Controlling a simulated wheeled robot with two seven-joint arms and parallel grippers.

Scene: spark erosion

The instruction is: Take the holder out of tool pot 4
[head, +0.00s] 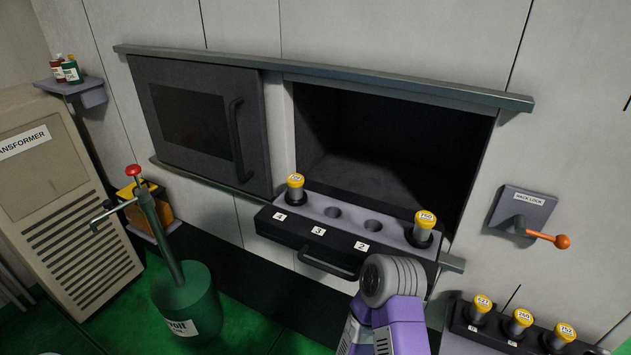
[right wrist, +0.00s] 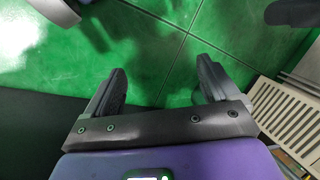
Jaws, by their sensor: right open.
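A dark tool rack (head: 300,240) with a front handle juts out below an open cabinet bay in the head view. Its labels read 4, 3 and 2 from the left. A yellow-capped holder (head: 295,196) stands upright in the pot at the label 4. The pots at 3 and 2 look empty. Another yellow-capped holder (head: 424,228) stands in the rightmost pot, whose label I cannot see. My right gripper (right wrist: 164,76) is open and empty over green floor in the right wrist view. My right arm covers the rack's lower right front. My left gripper is out of view.
A dark door (head: 205,122) stands left of the open bay (head: 385,145). A rack lock lever (head: 545,236) is on the right wall. A lower rack (head: 490,333) holds several yellow-capped holders.

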